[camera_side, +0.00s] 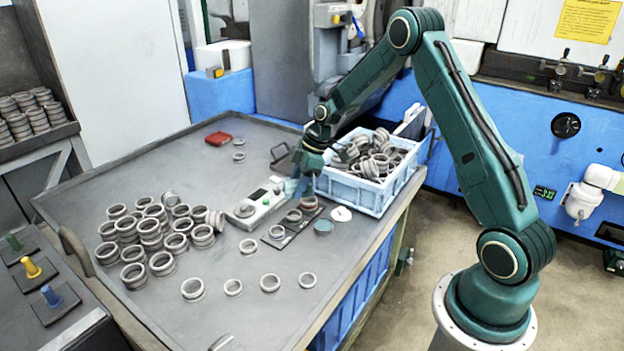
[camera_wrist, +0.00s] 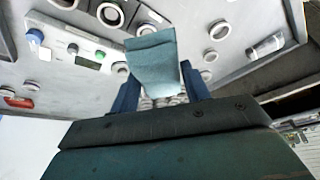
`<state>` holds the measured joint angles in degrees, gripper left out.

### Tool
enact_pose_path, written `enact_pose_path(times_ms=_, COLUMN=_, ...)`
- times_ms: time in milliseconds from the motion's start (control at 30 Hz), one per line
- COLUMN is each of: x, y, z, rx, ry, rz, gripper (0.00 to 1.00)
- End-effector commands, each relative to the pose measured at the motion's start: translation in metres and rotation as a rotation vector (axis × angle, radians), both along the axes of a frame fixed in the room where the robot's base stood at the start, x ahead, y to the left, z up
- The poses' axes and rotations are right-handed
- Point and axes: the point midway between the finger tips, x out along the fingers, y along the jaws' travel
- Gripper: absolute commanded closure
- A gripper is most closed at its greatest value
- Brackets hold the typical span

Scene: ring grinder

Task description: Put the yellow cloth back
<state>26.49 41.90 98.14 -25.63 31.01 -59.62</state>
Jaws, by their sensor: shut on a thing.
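My gripper (camera_side: 303,175) is over the right part of the table, beside the blue crate. It is shut on a pale teal cloth (camera_side: 292,189), which hangs from the fingers near the control box. In the wrist view the cloth (camera_wrist: 152,65) is between the two dark blue fingers of my gripper (camera_wrist: 158,82), its free part folded and sticking out past them. The cloth looks teal, not yellow. I see no yellow cloth in either view.
A grey control box (camera_side: 250,212) stands just left of my gripper. A blue crate (camera_side: 372,202) full of rings stands to the right. Stacked rings (camera_side: 150,228) crowd the table's left. A dark plate (camera_side: 292,232) holds rings in front. The table's back left (camera_side: 130,182) is clear.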

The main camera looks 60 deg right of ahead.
Motion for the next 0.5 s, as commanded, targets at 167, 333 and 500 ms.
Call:
enact_pose_path(times_ms=167, x=-0.018, y=0.015, z=0.016, rx=-0.001, ry=-0.001, rz=0.199, gripper=0.75)
enact_pose_path(times_ms=333, x=-0.028, y=0.023, z=0.024, rx=0.000, ry=0.000, rz=0.308, gripper=0.75)
enact_pose_path(times_ms=500, x=-0.031, y=0.025, z=0.026, rx=0.000, ry=0.000, rz=0.340, gripper=0.75)
